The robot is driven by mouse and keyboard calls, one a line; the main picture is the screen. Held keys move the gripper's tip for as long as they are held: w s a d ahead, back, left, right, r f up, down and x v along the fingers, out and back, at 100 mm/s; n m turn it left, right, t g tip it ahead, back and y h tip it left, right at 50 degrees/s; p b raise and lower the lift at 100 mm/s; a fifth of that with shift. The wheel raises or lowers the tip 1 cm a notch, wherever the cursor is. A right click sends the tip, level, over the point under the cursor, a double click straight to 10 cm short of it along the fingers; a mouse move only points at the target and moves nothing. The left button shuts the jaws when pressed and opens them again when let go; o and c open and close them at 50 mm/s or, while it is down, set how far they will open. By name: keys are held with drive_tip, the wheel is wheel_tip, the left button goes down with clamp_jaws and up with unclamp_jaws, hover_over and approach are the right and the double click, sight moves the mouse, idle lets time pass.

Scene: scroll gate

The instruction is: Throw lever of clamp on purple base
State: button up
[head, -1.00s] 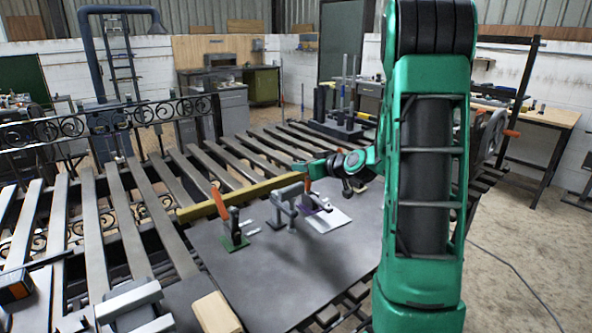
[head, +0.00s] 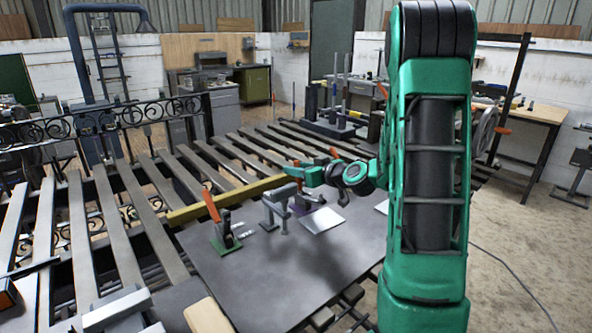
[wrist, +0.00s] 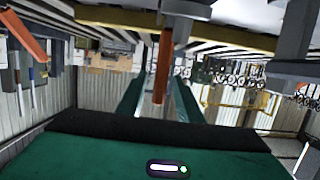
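The clamp on the purple base (head: 299,209) stands on the dark table plate, partly behind a grey post-like fixture (head: 276,206). Its orange lever shows in the wrist view (wrist: 162,68), between the two green fingers. In the head view only a small orange bit shows near the fingertips. My gripper (head: 295,173) is at the height of the lever top, and it also shows in the wrist view (wrist: 158,98). The fingers are apart, with a gap visible beside the lever. Contact cannot be told. A second clamp on a green base (head: 224,243), with orange lever (head: 211,206) raised, stands to the left.
A yellow bar (head: 225,199) runs behind the clamps. A pale sheet (head: 322,220) lies in front of the purple base. A wooden block (head: 207,316) lies at the front edge. The dark table plate (head: 270,285) is clear in front.

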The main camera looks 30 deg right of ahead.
drive_tip(key=v, duration=1)
drive_tip(key=shift+s+d+r, duration=0.1)
drive_tip(key=shift+s+r, duration=0.1)
drive_tip(key=shift+s, duration=0.05)
